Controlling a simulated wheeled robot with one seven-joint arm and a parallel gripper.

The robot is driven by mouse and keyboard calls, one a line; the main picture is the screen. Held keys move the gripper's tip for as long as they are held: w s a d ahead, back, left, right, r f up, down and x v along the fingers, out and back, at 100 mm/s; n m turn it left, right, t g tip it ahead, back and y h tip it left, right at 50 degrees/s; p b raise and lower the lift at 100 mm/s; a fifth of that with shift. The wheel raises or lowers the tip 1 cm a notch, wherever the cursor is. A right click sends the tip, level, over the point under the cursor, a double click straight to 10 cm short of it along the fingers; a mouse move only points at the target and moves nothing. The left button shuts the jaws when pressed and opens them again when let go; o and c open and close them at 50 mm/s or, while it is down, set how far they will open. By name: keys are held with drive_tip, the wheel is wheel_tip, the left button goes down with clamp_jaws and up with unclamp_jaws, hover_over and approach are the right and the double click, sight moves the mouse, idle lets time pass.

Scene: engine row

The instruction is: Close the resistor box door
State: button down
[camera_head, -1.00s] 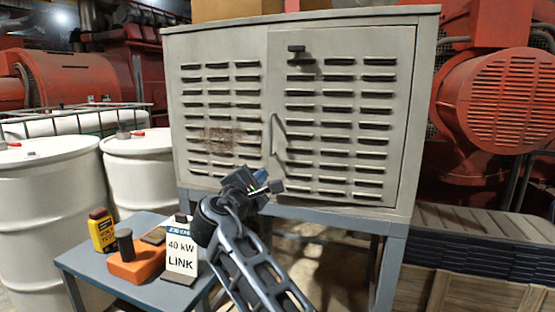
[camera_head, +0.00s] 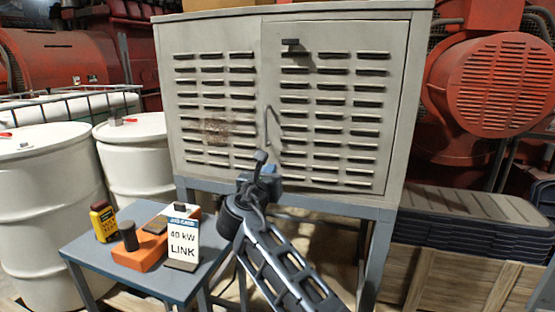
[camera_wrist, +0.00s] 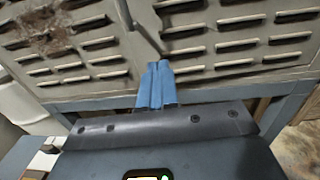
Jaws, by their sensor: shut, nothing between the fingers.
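The resistor box (camera_head: 205,70) is a large grey louvred cabinet on a blue-grey stand. The door looks flush with the front, though a small gap cannot be ruled out. My gripper (camera_head: 262,160) is in front of the cabinet's lower edge, below the handle. In the wrist view its blue fingers (camera_wrist: 158,70) are together and empty, just below the handle (camera_wrist: 148,38), apparently not touching it.
A small blue table (camera_head: 95,250) at lower left holds an orange block (camera_head: 140,252), a yellow-and-black container (camera_head: 103,222) and a "40 kW LINK" sign (camera_head: 183,242). White drums (camera_head: 45,190) stand at left. Dark slatted stacks (camera_head: 480,225) on a wooden crate lie at right.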

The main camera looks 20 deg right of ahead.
sight(280, 156)
drive_tip(key=x, duration=0.8)
drive_tip(key=shift+w+d, duration=0.15)
drive_tip(key=shift+w, duration=0.1)
